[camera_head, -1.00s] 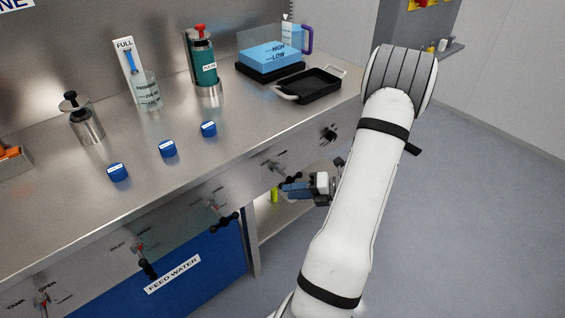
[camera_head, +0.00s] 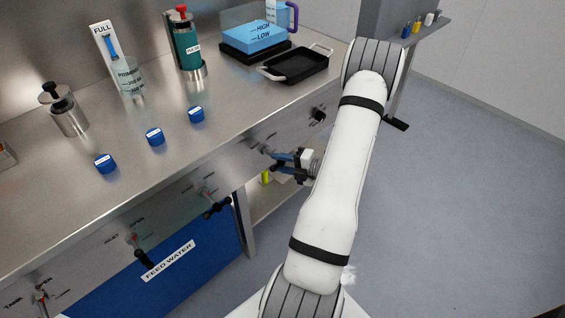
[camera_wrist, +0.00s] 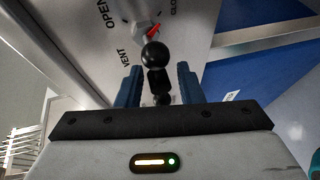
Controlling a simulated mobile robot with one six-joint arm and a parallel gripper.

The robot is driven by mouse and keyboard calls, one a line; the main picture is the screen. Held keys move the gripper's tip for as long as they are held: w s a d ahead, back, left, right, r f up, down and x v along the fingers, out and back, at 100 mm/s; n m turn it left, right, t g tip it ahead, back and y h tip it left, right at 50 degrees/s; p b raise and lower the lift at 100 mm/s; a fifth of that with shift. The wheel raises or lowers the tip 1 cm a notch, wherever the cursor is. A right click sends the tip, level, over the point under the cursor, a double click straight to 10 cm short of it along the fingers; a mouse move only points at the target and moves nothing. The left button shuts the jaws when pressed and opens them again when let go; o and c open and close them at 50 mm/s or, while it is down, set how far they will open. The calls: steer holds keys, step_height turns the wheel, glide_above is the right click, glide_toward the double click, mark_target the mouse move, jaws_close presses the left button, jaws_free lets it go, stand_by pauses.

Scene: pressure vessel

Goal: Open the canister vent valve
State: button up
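The vent valve shows in the wrist view as a black lever with round knobs (camera_wrist: 155,56) on a steel panel marked OPEN, VENT and "CLO". Its red pointer (camera_wrist: 153,31) slants toward the "CLO" side. My gripper (camera_wrist: 159,75) is open, with one blue finger on each side of the black lever. Gaps show between lever and fingers. In the head view my gripper (camera_head: 283,157) is at the bench's front panel, and its fingertips partly hide the valve there.
Other front-panel valves include a black-handled one (camera_head: 216,206) and one by the FEED WATER label (camera_head: 138,250). A black tray (camera_head: 295,65), blue caps (camera_head: 155,137) and a teal canister (camera_head: 187,46) stand on the steel bench (camera_head: 120,195). The floor (camera_head: 460,200) at right is clear.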

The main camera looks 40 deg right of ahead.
jaws_close()
stand_by(0.3)
